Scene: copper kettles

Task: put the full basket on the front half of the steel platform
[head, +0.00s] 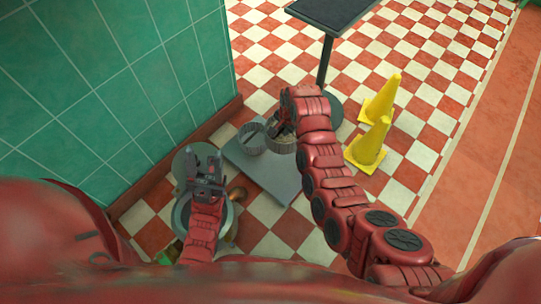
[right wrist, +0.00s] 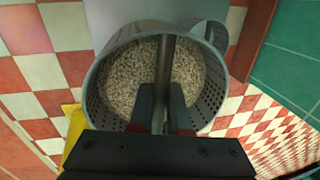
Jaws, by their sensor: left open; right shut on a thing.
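The full basket (head: 281,146) is a perforated metal cylinder filled with pale grain; in the right wrist view the basket (right wrist: 98,92) fills the middle. My right gripper (head: 287,122) is shut on the bar across its top (right wrist: 166,62). The basket overlaps the far right part of the grey steel platform (head: 268,180) in the head view; I cannot tell whether it touches it. A second basket (head: 250,140) stands beside it at the platform's far left; its contents are hard to see. My left gripper (head: 204,160) is open, left of the platform, above round metal vessels.
A green tiled wall (head: 110,80) bounds the left. Two yellow cones (head: 370,145) and a black pedestal table (head: 330,14) stand right and behind. The platform's near part is bare.

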